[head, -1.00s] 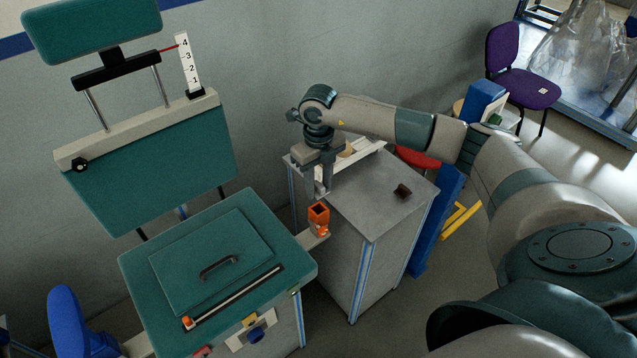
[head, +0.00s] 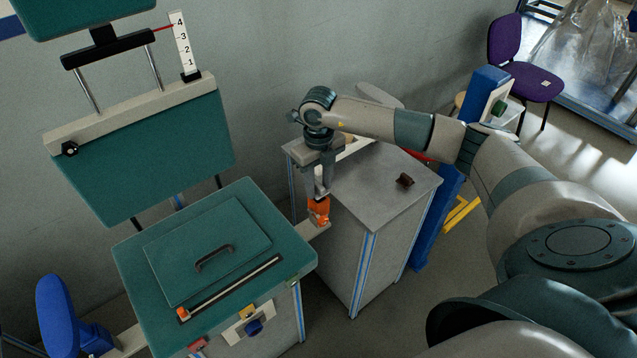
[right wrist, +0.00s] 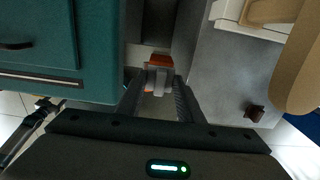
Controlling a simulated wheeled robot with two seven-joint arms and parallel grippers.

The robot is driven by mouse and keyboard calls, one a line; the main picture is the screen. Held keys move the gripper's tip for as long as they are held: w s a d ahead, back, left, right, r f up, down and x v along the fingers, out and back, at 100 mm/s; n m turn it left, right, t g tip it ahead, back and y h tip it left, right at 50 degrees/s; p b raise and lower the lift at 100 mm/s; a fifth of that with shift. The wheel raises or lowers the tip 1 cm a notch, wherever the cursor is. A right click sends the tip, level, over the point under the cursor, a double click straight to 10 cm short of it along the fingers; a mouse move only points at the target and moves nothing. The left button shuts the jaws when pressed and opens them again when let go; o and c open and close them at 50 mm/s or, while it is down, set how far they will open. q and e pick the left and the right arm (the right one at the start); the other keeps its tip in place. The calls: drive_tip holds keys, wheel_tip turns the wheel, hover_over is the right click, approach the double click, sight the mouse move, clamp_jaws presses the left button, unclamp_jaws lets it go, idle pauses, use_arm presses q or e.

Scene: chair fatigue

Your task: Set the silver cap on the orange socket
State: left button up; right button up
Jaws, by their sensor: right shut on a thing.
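The orange socket (head: 319,213) stands on a small pale ledge between the green-topped bench and the grey cabinet. My right gripper (head: 318,194) points down right over it, its fingertips at the socket's top and covering part of its opening. In the right wrist view, my right gripper (right wrist: 159,88) is shut on the small silver cap (right wrist: 158,77). The orange socket (right wrist: 160,60) shows just beyond the cap. I cannot tell whether the cap touches the socket or is seated in it. My left gripper is not in view.
The green bench (head: 285,255) with a black handle is left of the socket. The grey cabinet (head: 365,205) is right of it, with a small dark brown block (head: 404,181) on top. A green seat back (head: 140,150) and a numbered scale (head: 183,45) stand behind.

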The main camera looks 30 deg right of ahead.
use_arm(q)
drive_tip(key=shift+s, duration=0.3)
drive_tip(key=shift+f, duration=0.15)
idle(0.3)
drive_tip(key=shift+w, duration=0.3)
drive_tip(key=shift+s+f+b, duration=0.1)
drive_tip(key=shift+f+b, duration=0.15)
drive_tip(key=shift+b, duration=0.2)
idle(1.0)
